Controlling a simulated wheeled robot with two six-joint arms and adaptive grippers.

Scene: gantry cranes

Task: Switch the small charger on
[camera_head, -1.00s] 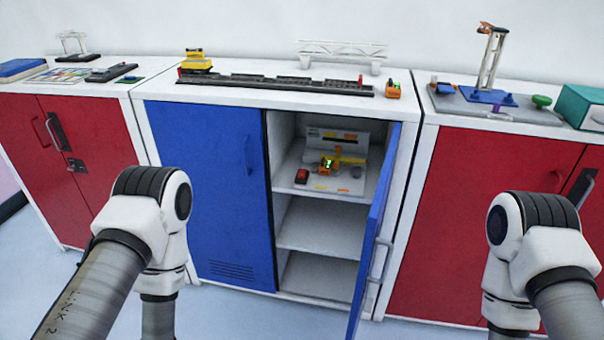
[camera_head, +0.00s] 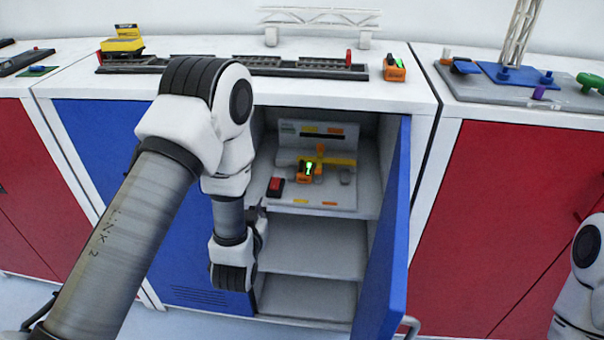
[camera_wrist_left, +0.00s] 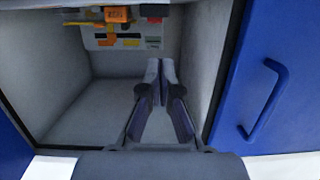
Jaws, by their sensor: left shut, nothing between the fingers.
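An orange device with a green lit display (camera_head: 309,170) stands on a light grey panel (camera_head: 335,199) on the upper shelf of the open cabinet. A red block (camera_head: 275,187) sits to its left on the panel. I cannot tell for certain which item is the small charger; a similar orange device (camera_head: 394,70) stands on the cabinet top. My left gripper (camera_head: 260,212) is in front of the cabinet opening, mostly hidden by its own wrist. In the left wrist view its fingers (camera_wrist_left: 163,72) meet, empty, apart from the orange device (camera_wrist_left: 117,14).
The blue right door (camera_head: 388,235) stands open toward me. The closed blue door's handle (camera_wrist_left: 265,100) shows in the left wrist view. The lower shelf (camera_head: 315,248) is empty. A dark track (camera_head: 290,66) lies on the cabinet top. Red cabinets (camera_head: 500,220) stand on both sides.

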